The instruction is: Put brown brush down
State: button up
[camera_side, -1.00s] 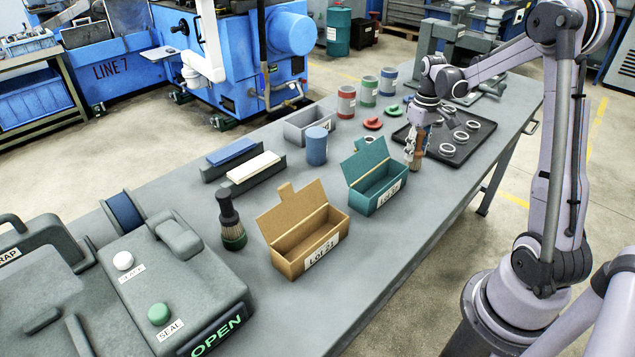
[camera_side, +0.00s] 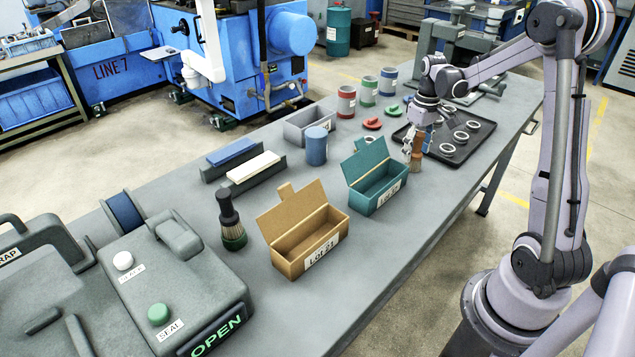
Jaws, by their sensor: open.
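The brown brush (camera_side: 416,160) stands upright on the grey table, between the teal box (camera_side: 376,187) and the dark tray of rings (camera_side: 478,150). My gripper (camera_side: 411,146) is open around or just beside the upper part of the brush. One finger shows on the left of the brush handle. I cannot tell whether the fingers still touch the brush.
Red and green lids (camera_side: 373,123) lie behind my gripper, near red, green and blue cans (camera_side: 369,91). An open tan box (camera_side: 306,240) and a green-based brush (camera_side: 231,220) stand nearer the front. Bare table lies right of the teal box.

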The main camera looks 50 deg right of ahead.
notch_tip(320, 180, up, 12)
jog(key=shift+a+f, duration=0.1)
jog(key=shift+f, duration=0.15)
jog(key=s+a+f+n+t, duration=0.1)
jog(key=s+a+t, duration=0.2)
jog(key=a, duration=1.1)
jog(key=s+a+f+n+t, duration=0.1)
jog(key=s+a+t, duration=0.2)
jog(key=a, duration=1.1)
jog(key=shift+a+t, duration=0.4)
jog(key=shift+t, duration=0.2)
jog(key=shift+s, duration=0.1)
